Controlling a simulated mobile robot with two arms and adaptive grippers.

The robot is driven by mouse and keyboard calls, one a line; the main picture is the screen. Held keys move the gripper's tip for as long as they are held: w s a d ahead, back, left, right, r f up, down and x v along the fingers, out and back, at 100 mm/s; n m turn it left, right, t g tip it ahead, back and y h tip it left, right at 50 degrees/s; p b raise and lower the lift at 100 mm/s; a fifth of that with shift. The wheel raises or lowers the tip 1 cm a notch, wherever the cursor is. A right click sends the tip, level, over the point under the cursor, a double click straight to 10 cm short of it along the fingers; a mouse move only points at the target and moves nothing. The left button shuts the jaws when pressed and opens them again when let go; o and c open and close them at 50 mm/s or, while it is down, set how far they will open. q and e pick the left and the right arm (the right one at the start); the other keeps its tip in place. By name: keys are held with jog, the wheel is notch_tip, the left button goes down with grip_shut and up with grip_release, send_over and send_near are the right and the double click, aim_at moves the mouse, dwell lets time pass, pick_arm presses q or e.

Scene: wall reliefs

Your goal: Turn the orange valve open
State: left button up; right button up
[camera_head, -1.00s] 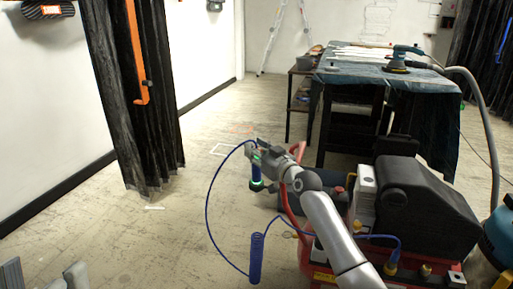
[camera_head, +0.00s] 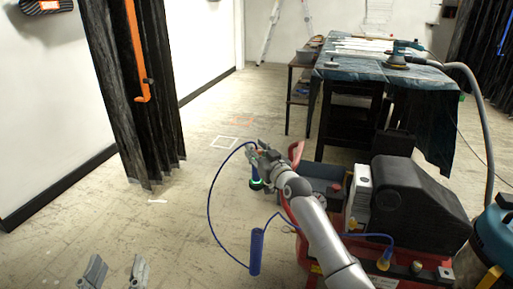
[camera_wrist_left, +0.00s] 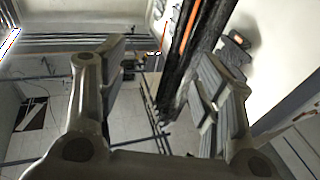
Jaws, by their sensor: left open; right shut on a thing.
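No orange valve can be made out with certainty. An upright orange bar with a hooked lower end (camera_head: 136,60) runs along a black curtain (camera_head: 110,95) at the left. My left gripper (camera_head: 117,262) is at the bottom left, open and empty, well apart from the bar. Its spread fingers also show in the left wrist view (camera_wrist_left: 160,82).
A red-based compressor with a black cover (camera_head: 415,205) stands at the right front. Behind it is a cloth-covered workbench (camera_head: 375,70) with a sander (camera_head: 397,60). A white wall (camera_head: 40,110) lies at the left. The middle floor (camera_head: 180,230) is clear.

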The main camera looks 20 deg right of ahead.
pick_arm(q)
jog(key=f+g, duration=0.1)
jog(key=f, duration=0.1)
jog(key=f+g, duration=0.1)
jog(key=a+f+g+y+p, duration=0.1)
jog(key=f, duration=0.1)
jog(key=shift+s+f, duration=0.2)
jog(key=shift+f, duration=0.15)
pick_arm(e)
jog(key=o, duration=1)
pick_arm(q)
jog(key=shift+d, duration=0.1)
pick_arm(e)
jog(key=shift+s, duration=0.1)
jog(key=s, duration=0.4)
jog(key=s+d, duration=0.1)
jog(key=s, duration=0.6)
jog(key=shift+s+d, duration=0.35)
jog(key=shift+d, duration=0.05)
